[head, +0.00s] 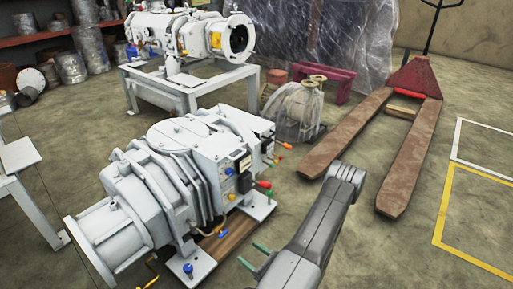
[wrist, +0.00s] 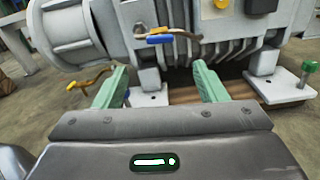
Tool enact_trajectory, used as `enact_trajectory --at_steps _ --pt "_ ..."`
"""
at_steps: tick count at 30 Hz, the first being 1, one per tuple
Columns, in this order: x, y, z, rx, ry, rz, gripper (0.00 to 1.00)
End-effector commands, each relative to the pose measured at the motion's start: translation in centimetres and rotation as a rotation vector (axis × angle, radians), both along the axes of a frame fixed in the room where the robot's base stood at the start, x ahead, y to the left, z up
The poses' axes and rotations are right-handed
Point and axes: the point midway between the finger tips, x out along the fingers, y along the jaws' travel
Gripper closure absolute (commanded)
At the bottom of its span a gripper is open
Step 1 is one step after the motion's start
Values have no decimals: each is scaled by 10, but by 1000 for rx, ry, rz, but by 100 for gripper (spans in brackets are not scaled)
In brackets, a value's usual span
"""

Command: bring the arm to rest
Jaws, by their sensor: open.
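My gripper (wrist: 157,88) shows in the wrist view with its two green fingers wide apart and nothing between them. In the head view my gripper's green fingertips (head: 254,255) show at the bottom centre, beside my grey arm. The white screw vacuum pump (head: 165,180) stands on the floor just beyond the fingers. In the wrist view its ribbed body (wrist: 195,45) fills the top, and its feet stand near the fingertips. A blue and yellow valve handle (wrist: 160,39) is on the pump above the gap between the fingers. I cannot tell whether the fingers touch anything.
A second white machine (head: 190,35) stands on a white frame behind the pump. A rusty red pallet jack (head: 405,130) lies to the right. A plastic-wrapped item (head: 298,108) and a red stand (head: 335,82) are at the back. Open floor with painted lines (head: 470,205) is at right.

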Motion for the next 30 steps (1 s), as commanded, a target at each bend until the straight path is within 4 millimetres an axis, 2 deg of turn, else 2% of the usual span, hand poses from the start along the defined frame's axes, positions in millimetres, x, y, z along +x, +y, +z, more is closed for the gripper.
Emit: enact_trajectory --at_steps 8,30 --pt "10 13 -1 -1 0 4 35" --pt "74 96 -1 -1 -2 4 35"
